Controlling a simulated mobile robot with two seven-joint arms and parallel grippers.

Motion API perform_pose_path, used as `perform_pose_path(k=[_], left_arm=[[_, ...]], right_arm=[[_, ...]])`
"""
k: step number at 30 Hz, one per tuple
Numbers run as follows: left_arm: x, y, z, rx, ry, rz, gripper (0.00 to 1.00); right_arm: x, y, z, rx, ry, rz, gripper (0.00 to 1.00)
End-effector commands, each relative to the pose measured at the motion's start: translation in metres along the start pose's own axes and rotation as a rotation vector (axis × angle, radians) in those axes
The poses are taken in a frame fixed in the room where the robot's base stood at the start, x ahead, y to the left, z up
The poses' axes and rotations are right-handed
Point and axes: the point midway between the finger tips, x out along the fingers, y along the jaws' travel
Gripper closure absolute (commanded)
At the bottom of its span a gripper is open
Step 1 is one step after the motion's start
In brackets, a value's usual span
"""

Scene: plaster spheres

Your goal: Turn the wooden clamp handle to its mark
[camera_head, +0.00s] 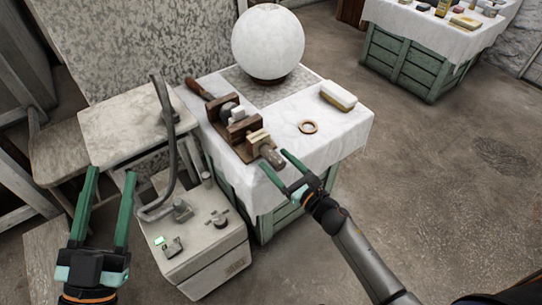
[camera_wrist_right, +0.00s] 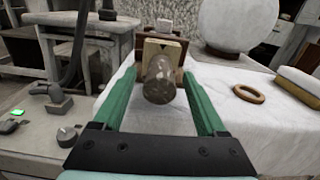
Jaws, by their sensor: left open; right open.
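The wooden clamp (camera_head: 242,130) lies on the white-draped stand, with dark and light wood blocks in a row. Its rounded handle (camera_head: 272,157) points toward my right gripper (camera_head: 273,158). In the right wrist view the handle (camera_wrist_right: 159,82) shows end-on, mottled grey-brown, between the two green fingers of my open right gripper (camera_wrist_right: 158,76). Gaps show on both sides of it. A light wood block (camera_wrist_right: 163,50) stands behind the handle; I cannot make out the mark clearly. My left gripper (camera_head: 110,172) is open and empty, far to the left of the clamp.
A large white sphere (camera_head: 268,42) stands at the back of the draped stand (camera_head: 325,135). A wooden ring (camera_head: 308,127) and a brush-like block (camera_head: 338,96) lie right of the clamp. A grey machine (camera_head: 205,245) with knobs and a hose stands left.

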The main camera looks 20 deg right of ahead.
Motion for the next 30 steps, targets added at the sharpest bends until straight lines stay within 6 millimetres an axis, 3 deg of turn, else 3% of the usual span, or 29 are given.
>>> perform_pose_path(k=[6,18,30], left_arm=[[0.0,0.0,-0.012,0.015,0.054,0.004,0.5],[0.001,-0.001,-0.022,0.024,0.087,0.005,0.5],[0.002,-0.002,-0.022,0.026,0.09,0.004,0.5]], right_arm=[[0.025,0.0,0.0,0.002,-0.001,-0.001,0.26],[0.031,0.0,0.0,0.002,0.0,-0.001,0.26],[0.03,0.0,0.0,0.002,0.0,-0.001,0.71]])
